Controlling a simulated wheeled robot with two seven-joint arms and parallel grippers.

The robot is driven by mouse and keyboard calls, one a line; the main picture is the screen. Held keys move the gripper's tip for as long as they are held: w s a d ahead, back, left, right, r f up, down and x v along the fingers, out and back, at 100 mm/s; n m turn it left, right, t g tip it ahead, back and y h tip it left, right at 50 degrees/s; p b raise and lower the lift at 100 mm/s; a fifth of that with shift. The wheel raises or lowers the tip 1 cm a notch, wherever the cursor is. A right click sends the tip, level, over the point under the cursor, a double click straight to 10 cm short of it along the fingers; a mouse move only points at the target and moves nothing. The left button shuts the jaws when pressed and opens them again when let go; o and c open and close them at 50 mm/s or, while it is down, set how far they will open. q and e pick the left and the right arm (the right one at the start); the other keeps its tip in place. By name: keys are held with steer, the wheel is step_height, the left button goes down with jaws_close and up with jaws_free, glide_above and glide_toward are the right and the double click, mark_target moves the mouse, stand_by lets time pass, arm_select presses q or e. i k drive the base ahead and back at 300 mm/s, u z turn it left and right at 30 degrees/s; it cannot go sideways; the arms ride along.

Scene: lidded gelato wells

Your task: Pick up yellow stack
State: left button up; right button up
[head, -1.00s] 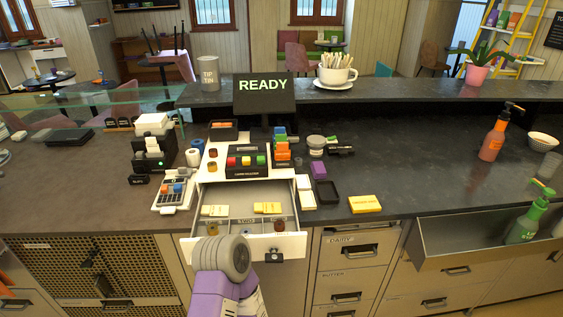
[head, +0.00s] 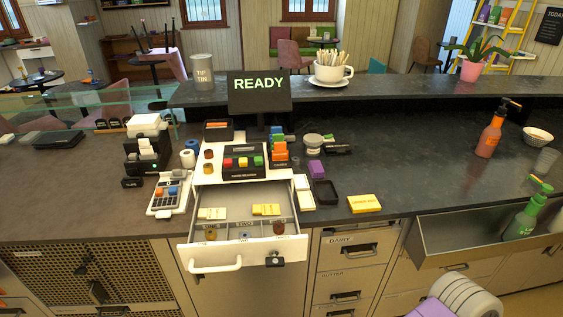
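Yellow shows in two places, and I cannot tell which is the yellow stack. A flat yellow stack of notes (head: 266,210) lies in the right part of the open drawer (head: 240,254). A yellow block (head: 364,203) with dark print lies on the counter, right of a small black tray. A paler cream stack (head: 211,214) lies in the drawer's left part. Neither gripper shows. Only a purple and grey part of one of my arms shows at the bottom right, apart from both yellow things.
The register with its READY screen (head: 259,91) stands behind the drawer. A card reader (head: 170,194) and a printer (head: 146,155) are at its left. A metal trough (head: 450,240) with a green bottle (head: 526,216) is at the right. The right counter is mostly clear.

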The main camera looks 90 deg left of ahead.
mark_target(208, 167)
steer(key=z, duration=0.2)
steer(key=k, duration=1.95)
steer(key=u, duration=0.3)
